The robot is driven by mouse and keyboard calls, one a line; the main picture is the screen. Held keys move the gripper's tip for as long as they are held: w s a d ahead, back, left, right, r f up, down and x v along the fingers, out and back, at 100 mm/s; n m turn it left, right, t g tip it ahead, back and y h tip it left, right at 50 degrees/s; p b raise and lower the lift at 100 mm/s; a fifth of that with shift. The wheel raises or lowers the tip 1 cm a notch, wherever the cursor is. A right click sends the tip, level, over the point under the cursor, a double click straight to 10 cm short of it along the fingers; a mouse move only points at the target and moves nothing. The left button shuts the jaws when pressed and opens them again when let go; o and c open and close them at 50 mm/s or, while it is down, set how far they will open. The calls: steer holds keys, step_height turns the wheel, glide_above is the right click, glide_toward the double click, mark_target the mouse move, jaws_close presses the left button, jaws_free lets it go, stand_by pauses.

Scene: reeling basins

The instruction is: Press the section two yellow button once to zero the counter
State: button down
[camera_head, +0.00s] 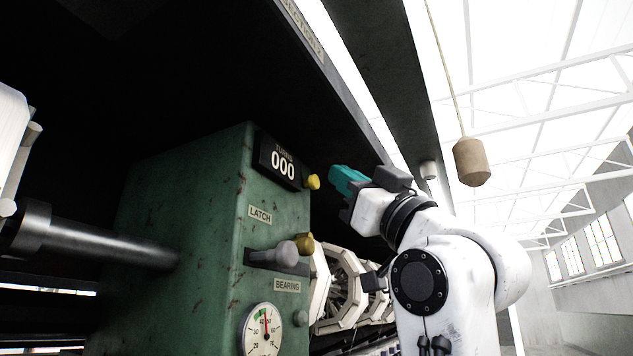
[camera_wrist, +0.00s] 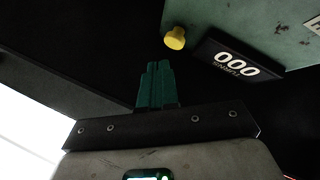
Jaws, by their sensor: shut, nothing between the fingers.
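The yellow button (camera_head: 312,182) sticks out of the green machine housing just right of the counter (camera_head: 283,163). The counter is labelled TURNS and reads 000. A sign reading SECTION 2 (camera_head: 303,27) hangs on the beam above. My gripper (camera_head: 339,178), with teal fingers, is shut and empty, to the right of the button with a gap between them. In the wrist view, the fingertips (camera_wrist: 157,66) point up the picture, and the yellow button (camera_wrist: 175,38) is a little beyond them to the right. The counter (camera_wrist: 235,62) shows upside down there, also reading 000.
A white reel (camera_head: 345,285) stands behind the housing. A tan weight (camera_head: 471,161) hangs on a cord at the right.

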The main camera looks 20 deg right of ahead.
steer(key=s+d, duration=0.3)
steer(key=shift+s+b, duration=0.15)
steer(key=shift+b, duration=0.25)
steer(key=shift+d, duration=0.1)
stand_by(0.7)
